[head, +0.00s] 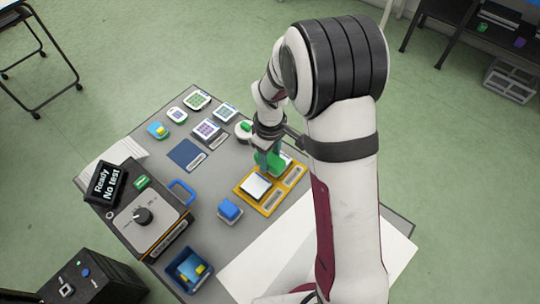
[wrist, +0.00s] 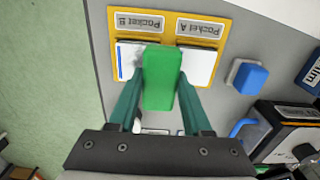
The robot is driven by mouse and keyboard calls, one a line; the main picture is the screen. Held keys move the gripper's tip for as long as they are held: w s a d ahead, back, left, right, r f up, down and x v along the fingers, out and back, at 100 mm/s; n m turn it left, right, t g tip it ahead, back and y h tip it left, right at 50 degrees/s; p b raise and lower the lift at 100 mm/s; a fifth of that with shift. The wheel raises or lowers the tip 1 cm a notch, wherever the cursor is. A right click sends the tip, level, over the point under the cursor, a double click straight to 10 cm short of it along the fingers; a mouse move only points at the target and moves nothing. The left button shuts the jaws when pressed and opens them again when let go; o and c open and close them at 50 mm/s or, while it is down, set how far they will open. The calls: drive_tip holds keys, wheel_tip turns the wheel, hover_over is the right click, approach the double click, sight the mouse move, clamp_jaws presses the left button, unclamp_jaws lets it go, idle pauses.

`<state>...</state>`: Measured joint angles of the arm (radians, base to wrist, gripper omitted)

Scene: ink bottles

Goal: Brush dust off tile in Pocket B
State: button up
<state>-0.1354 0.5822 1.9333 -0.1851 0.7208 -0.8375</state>
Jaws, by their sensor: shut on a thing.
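The yellow tray (head: 269,208) holds two labelled pockets. In the wrist view, the Pocket B label (wrist: 140,22) is at left and the Pocket A label (wrist: 198,29) at right. A white tile with a blue strip along its left edge (wrist: 124,60) lies in Pocket B, partly hidden. Another white tile (wrist: 198,64) lies in Pocket A and shows in the head view (head: 255,187). My gripper (wrist: 160,92) is shut on a green block-like brush (wrist: 161,70), over the tray at Pocket B's side. I cannot tell whether the brush touches the tile. Any dust is not discernible.
A blue-topped block (head: 229,209) stands left of the tray. A device with a knob (head: 150,222) and a blue bin (head: 187,270) stand farther left. Several small cards and a dark blue pad (head: 187,154) lie toward the back. White sheets (head: 280,250) cover the front.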

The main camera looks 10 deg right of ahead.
drive_tip(key=shift+f, duration=0.8)
drive_tip(key=shift+w+d+r, duration=0.1)
drive_tip(key=shift+w+d, duration=2.25)
drive_tip(key=shift+s+a, duration=2.35)
drive_tip(key=shift+w+a+f, duration=0.2)
drive_tip(key=shift+w+d+r, duration=0.1)
drive_tip(key=shift+w+d, duration=2.25)
drive_tip(key=shift+d, duration=0.05)
drive_tip(key=shift+s+a, duration=2.45)
